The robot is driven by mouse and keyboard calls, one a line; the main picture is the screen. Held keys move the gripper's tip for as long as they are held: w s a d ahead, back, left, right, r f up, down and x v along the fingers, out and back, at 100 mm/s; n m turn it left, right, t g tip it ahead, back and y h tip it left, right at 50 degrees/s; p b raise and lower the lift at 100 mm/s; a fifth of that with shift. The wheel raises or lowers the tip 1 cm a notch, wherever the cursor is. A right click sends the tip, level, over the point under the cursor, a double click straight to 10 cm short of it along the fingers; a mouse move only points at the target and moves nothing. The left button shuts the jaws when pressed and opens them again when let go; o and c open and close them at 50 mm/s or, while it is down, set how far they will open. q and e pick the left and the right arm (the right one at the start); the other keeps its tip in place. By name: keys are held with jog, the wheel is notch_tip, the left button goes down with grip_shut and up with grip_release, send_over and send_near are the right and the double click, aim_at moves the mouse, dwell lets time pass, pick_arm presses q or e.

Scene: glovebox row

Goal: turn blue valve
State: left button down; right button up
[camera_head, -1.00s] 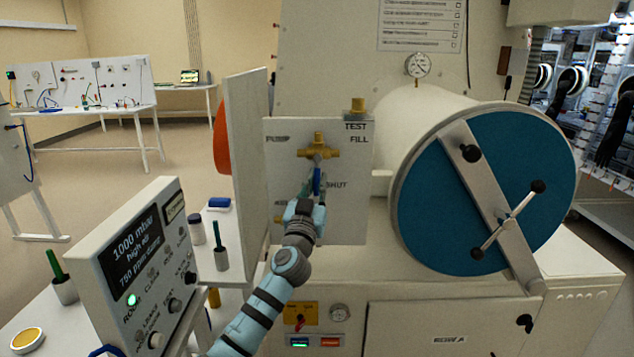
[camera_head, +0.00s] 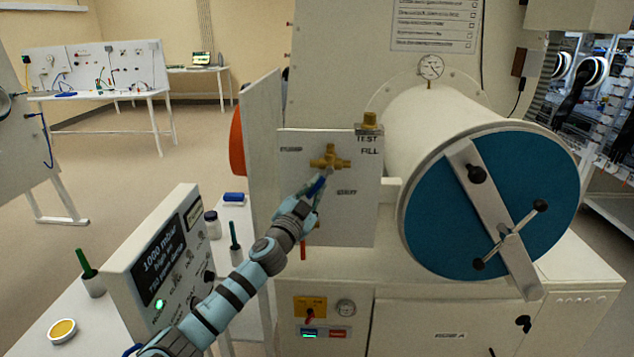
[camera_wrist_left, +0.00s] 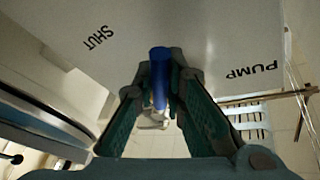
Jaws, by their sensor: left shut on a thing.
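The blue valve handle (camera_head: 316,187) sits below a brass valve body (camera_head: 330,158) on a white panel (camera_head: 345,225). It slants down and left from the valve. My left gripper (camera_head: 311,192) is shut on the handle, its fingers on either side. In the left wrist view, the blue handle (camera_wrist_left: 160,75) stands between my left gripper's fingers (camera_wrist_left: 160,95). The label SHUT (camera_head: 347,191) is right of the handle, PUMP (camera_head: 290,149) is to the upper left and FILL (camera_head: 369,151) to the right. My right gripper is not in view.
A white upright plate (camera_head: 261,145) stands close left of the panel. A round chamber with a blue door (camera_head: 430,220) and crossed handle is at right. A display box (camera_head: 165,260) stands lower left, near my left arm.

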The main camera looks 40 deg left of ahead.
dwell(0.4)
pick_arm(q)
jog(key=c, duration=1.6)
grip_release()
jog(key=shift+c, duration=0.2)
jog(key=v, duration=1.2)
